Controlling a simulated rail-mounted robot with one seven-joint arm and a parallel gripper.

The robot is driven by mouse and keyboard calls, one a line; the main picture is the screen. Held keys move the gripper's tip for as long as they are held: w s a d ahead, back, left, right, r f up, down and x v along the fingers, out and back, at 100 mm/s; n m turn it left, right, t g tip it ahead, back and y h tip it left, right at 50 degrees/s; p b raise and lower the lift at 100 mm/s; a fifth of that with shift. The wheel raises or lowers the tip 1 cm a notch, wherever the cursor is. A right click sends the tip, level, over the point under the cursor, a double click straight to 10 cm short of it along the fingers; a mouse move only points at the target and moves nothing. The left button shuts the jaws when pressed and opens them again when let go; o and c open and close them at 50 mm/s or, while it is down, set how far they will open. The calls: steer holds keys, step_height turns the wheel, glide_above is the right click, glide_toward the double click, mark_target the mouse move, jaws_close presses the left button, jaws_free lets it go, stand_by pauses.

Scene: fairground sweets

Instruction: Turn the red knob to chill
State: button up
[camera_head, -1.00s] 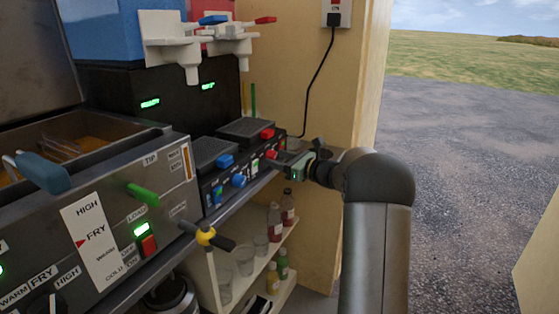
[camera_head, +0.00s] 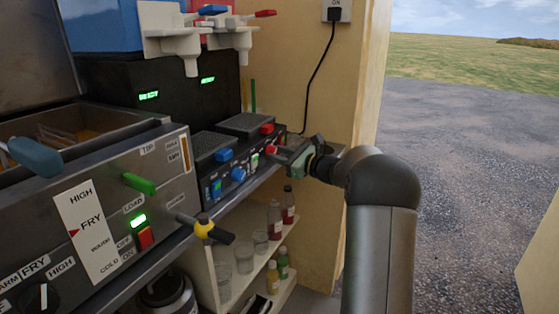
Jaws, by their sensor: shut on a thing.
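The red knob (camera_head: 271,149) is on the front panel of the black drink machine (camera_head: 252,153), at its right end. Only a small part of it shows beside my fingers. My gripper (camera_head: 281,151) reaches it from the right and is shut on it. Which setting the knob points at is too small and too covered to read.
A blue knob (camera_head: 238,174) sits left of the red one on the same panel. The fryer (camera_head: 170,165) with a green handle (camera_head: 139,184) fills the left. A yellow-hubbed valve (camera_head: 203,227) juts out in front. Shelves below hold bottles and cups.

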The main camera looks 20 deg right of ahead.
steer(key=n+y+b, duration=0.1)
steer(key=n+b, duration=0.9)
steer(key=b, duration=0.1)
steer(key=shift+d+f, duration=0.1)
steer(key=shift+f, duration=0.05)
steer(key=shift+n, duration=0.3)
steer(key=o, duration=1)
steer(key=p+v, duration=0.1)
steer(key=v, duration=0.7)
steer(key=p+v, duration=0.2)
steer(key=v, duration=0.7)
steer(key=shift+s+d+f, duration=0.1)
steer(key=shift+d+f, duration=0.05)
steer(key=shift+f, duration=0.1)
